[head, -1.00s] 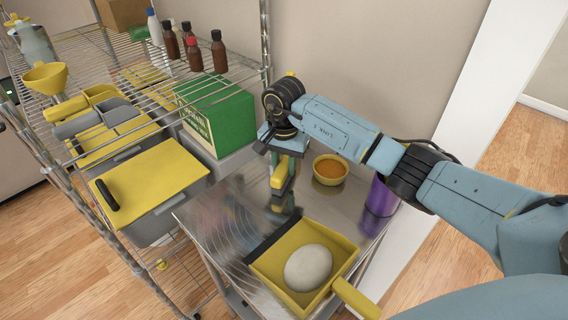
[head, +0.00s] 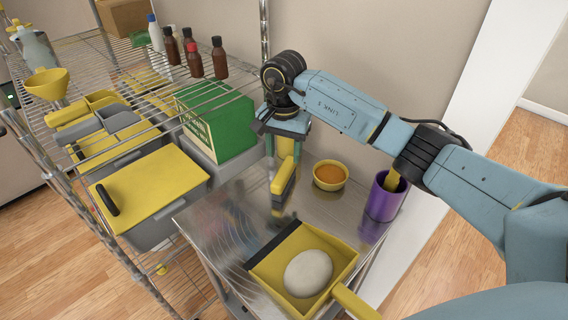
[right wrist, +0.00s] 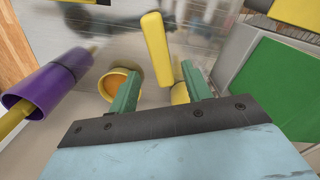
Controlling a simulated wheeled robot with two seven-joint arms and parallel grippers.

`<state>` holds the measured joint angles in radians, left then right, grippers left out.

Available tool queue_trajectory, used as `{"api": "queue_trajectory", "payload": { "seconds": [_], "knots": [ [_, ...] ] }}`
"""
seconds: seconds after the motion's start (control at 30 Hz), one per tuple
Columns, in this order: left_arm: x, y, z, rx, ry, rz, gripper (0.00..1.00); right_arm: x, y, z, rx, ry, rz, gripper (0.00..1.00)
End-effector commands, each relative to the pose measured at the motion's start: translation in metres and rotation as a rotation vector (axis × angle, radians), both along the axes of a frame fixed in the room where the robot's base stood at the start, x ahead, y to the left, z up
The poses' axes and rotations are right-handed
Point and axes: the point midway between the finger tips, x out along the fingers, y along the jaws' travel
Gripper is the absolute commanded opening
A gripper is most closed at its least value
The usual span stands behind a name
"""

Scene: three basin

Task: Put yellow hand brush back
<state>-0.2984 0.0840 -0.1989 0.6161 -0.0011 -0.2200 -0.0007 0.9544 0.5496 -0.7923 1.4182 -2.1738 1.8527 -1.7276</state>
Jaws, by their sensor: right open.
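The yellow hand brush (head: 284,176) is over the steel table, behind the dustpan, with its darker lower part pointing down. I cannot tell whether it touches the table. In the right wrist view its yellow block (right wrist: 155,48) shows just beyond my fingers, with a smaller yellow part between them. My right gripper (head: 286,146) is directly above the brush, pointing down. Its two green fingers (right wrist: 158,82) are spread apart in the right wrist view. The far side of the brush is hidden. My left gripper is out of view.
A yellow dustpan (head: 342,250) holding a pale round thing (head: 308,273) lies at the table's front. A yellow bowl (head: 330,176) and a purple cup (head: 383,197) with a yellow handle in it stand to the right. A wire rack (head: 150,90) with bottles and boxes stands left.

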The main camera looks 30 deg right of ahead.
Motion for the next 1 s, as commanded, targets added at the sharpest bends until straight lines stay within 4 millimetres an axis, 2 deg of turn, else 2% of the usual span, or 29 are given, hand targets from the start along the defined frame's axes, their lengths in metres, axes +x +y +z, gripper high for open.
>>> {"api": "queue_trajectory", "payload": {
  "seconds": [0.1, 0.3, 0.73, 0.87, 1.0],
  "knots": [
    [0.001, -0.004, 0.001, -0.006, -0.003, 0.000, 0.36, 0.001, -0.001, 0.025, -0.002, -0.003, 0.001, 0.49],
    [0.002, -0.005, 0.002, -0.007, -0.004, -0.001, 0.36, 0.000, 0.000, 0.049, -0.001, -0.001, 0.000, 0.49],
    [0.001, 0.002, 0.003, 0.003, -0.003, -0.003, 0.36, -0.001, 0.000, 0.055, -0.001, 0.001, 0.000, 0.49],
    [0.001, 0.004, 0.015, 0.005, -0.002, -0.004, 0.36, 0.000, 0.000, 0.067, -0.001, 0.001, 0.000, 0.49],
    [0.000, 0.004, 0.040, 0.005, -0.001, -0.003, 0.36, 0.000, 0.000, 0.092, -0.001, 0.001, 0.000, 0.49]
  ]
}}
